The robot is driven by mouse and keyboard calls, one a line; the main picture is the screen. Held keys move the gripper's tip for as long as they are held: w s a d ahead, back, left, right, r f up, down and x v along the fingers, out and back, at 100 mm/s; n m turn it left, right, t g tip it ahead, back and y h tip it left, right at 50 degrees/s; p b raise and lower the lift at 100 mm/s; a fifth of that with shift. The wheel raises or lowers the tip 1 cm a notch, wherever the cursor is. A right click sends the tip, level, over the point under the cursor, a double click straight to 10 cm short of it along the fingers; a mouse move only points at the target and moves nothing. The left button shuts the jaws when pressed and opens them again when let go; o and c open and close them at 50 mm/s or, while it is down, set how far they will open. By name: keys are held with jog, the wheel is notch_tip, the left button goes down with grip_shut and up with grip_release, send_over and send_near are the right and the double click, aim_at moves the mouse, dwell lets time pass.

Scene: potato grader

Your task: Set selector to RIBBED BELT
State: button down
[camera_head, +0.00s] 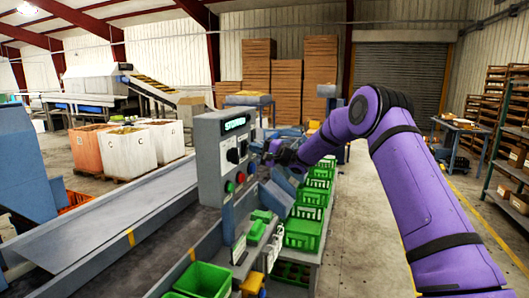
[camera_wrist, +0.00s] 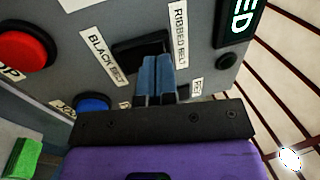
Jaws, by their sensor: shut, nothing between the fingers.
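The grey control box (camera_head: 224,160) stands beside the belt in the head view, with dark knobs on its face. In the wrist view the black selector (camera_wrist: 128,50) lies between the BLACK BELT label (camera_wrist: 101,57) and the RIBBED BELT label (camera_wrist: 181,34). My gripper (camera_head: 266,157) is just right of the box face. In the wrist view its blue fingers (camera_wrist: 156,62) are shut together and empty, overlapping the selector's lower right part. I cannot tell whether they touch it. The fingers hide part of the selector, and its pointing direction is unclear.
A red button (camera_wrist: 24,50) and a blue button (camera_wrist: 92,102) are near the selector. A lit green display (camera_head: 234,123) tops the box. Green crates (camera_head: 302,235) line the right side below my arm. The conveyor belt (camera_head: 95,235) runs left. Open floor (camera_head: 365,240) lies right.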

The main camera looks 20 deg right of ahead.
jog(key=shift+w+a, duration=0.2)
jog(key=shift+a, duration=0.1)
jog(key=shift+r, duration=0.1)
jog(key=shift+w+a+r+h, duration=0.1)
jog(key=shift+a+h, duration=0.15)
jog(key=shift+h, duration=0.15)
